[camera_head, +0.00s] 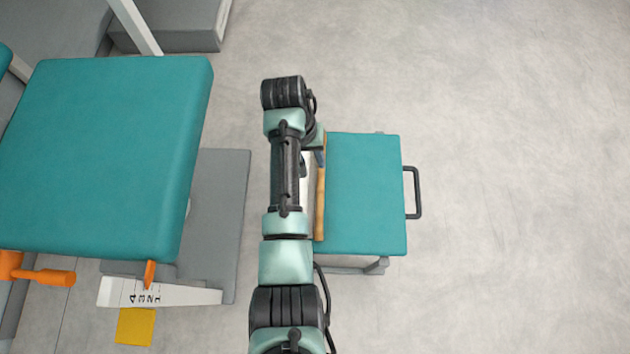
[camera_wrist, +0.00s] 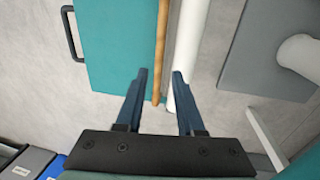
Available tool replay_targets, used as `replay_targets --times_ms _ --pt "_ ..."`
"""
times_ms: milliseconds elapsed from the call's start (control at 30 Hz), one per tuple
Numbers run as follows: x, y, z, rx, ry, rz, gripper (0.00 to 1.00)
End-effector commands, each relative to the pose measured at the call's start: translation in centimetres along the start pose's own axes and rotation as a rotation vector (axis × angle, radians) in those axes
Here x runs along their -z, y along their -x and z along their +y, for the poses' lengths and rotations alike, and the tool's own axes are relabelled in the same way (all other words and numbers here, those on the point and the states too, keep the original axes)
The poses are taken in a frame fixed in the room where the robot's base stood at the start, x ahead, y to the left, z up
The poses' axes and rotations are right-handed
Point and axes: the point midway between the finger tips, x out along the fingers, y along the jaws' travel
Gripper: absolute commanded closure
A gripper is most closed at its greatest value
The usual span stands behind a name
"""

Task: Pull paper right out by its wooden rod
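The thin wooden rod (camera_wrist: 162,40) runs lengthwise beside a white paper roll (camera_wrist: 186,50) in the wrist view, along the edge of a teal-topped stool (camera_wrist: 115,50). My gripper (camera_wrist: 160,72) is open, with its two blue fingers on either side of the rod. The right fingertip overlaps the paper roll in the picture; I cannot tell if it touches. In the head view the rod (camera_head: 320,205) shows at the left edge of the stool top (camera_head: 365,190). My arm hides most of the paper there, and only a bit of a finger shows.
A larger teal-padded bench (camera_head: 105,150) stands on the left over a grey base plate (camera_head: 220,215). The stool has a black handle (camera_head: 415,193) on its right. Orange knobs (camera_head: 40,274) and a white numbered scale (camera_head: 160,294) are at lower left. The floor at right is clear.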

Motion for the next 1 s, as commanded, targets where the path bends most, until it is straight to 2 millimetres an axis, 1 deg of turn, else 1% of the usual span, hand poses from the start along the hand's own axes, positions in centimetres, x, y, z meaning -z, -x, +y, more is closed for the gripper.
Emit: replay_targets --times_ms 33,167,267,500,600,700,800,1000 --pt "-0.3 -0.7 -0.1 -0.002 0.001 -0.012 0.63" --pt "-0.4 -2.0 -0.1 -0.003 0.002 -0.015 0.63" --pt "-0.4 -3.9 -0.1 -0.003 0.002 -0.015 0.63" --pt "-0.4 -9.1 -0.1 -0.002 0.001 -0.013 0.63" --pt "-0.4 -10.8 -0.1 -0.001 0.001 -0.012 0.63" --pt "-0.4 -12.0 -0.1 -0.001 0.001 -0.011 0.63" --pt "-0.3 -12.8 -0.1 -0.001 0.001 -0.009 0.63" --pt "-0.3 -13.1 0.0 -0.001 0.002 -0.009 0.63"
